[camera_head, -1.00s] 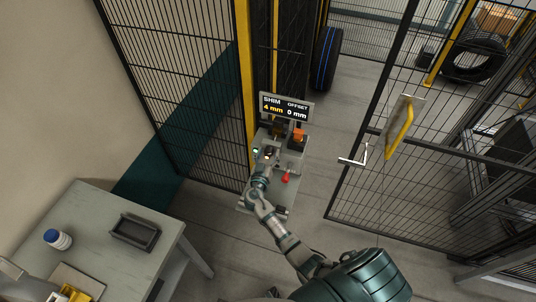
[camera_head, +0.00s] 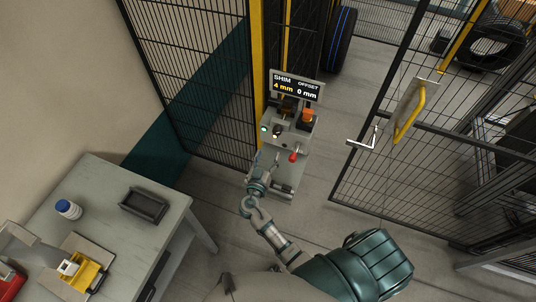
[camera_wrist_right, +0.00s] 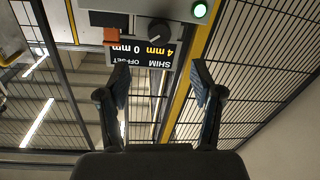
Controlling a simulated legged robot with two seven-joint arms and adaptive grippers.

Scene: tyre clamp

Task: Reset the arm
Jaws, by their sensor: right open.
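My right arm reaches up from the bottom in the head view. Its gripper (camera_head: 266,160) is just in front of the near side of the control stand (camera_head: 285,175), apart from its knobs. In the right wrist view the two dark fingers (camera_wrist_right: 160,78) are spread wide with nothing between them. Beyond them the display (camera_wrist_right: 142,52) shows upside down; in the head view the display (camera_head: 297,85) reads SHIM 4 mm, OFFSET 0 mm. The stand carries an orange block (camera_head: 308,115), a red knob (camera_head: 293,156) and a lit green button (camera_wrist_right: 199,9). My left gripper is out of view.
A grey table (camera_head: 100,195) at left holds a black tray (camera_head: 144,205), a white-and-blue bottle (camera_head: 68,209) and a yellow fixture (camera_head: 85,271). Mesh fence (camera_head: 195,75) stands behind, and a mesh gate with a yellow handle (camera_head: 408,115) stands at right. Floor between is clear.

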